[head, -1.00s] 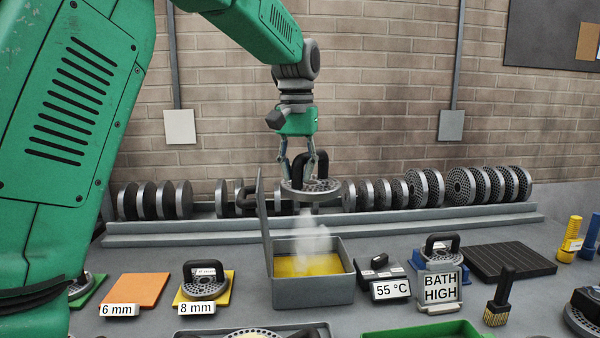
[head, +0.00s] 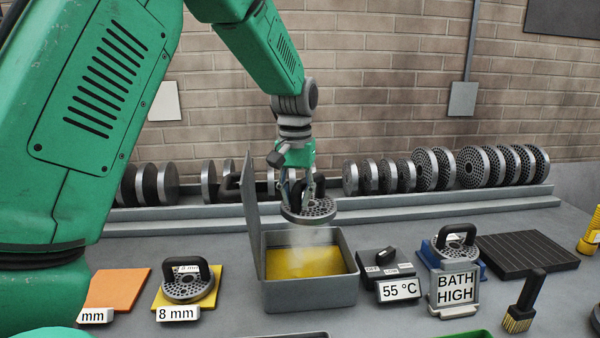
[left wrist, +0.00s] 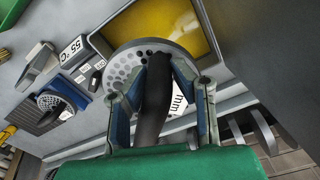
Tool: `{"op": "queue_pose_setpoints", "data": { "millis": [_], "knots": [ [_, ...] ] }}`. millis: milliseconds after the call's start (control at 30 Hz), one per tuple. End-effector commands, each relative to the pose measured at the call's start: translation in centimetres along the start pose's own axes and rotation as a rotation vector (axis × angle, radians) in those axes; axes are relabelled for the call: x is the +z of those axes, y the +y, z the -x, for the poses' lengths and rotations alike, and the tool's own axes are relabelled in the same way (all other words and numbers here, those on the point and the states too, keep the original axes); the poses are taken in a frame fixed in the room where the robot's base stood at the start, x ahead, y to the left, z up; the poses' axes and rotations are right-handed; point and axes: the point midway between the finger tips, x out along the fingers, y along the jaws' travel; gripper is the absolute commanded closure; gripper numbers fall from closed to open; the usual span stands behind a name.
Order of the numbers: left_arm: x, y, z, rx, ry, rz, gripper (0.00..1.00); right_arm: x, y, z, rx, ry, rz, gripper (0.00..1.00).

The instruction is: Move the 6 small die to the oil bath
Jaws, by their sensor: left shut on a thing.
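My left gripper (head: 299,188) is shut on the black handle of a perforated grey die (head: 309,211). It holds the die level above the oil bath (head: 310,291), a grey open box with yellow oil and faint steam. The lid stands up at the left. In the left wrist view the fingers (left wrist: 160,92) clasp the black handle, and the die (left wrist: 124,66) overlaps the edge of the bath (left wrist: 190,28). A label ending in "mm" shows on the die; its number is hidden. My right gripper is not in view.
An 8 mm die (head: 188,284) sits on a yellow mat left of the bath. An orange mat (head: 118,288) is bare. Right are a 55 °C control box (head: 386,270), a BATH HIGH sign (head: 456,289), another handled die (head: 455,243) and a brush (head: 524,302). Racked dies stand behind.

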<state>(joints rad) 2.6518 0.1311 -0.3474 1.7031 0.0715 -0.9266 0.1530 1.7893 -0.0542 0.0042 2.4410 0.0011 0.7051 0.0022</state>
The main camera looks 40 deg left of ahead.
Motion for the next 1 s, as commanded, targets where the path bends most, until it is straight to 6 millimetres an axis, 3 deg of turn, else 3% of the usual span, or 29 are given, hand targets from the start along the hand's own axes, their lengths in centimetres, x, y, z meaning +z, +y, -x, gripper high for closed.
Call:
{"op": "queue_pose_setpoints", "data": {
  "millis": [167,567,1000],
  "knots": [
    [-0.1,-0.1,-1.0,0.002,0.006,0.001,1.00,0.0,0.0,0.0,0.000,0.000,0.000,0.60],
    [0.3,0.3,-0.7,0.017,0.016,-0.003,1.00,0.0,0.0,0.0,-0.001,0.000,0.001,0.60],
    [0.0,-0.1,-4.2,0.017,0.012,-0.002,1.00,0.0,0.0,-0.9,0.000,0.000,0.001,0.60]
  ]
}}
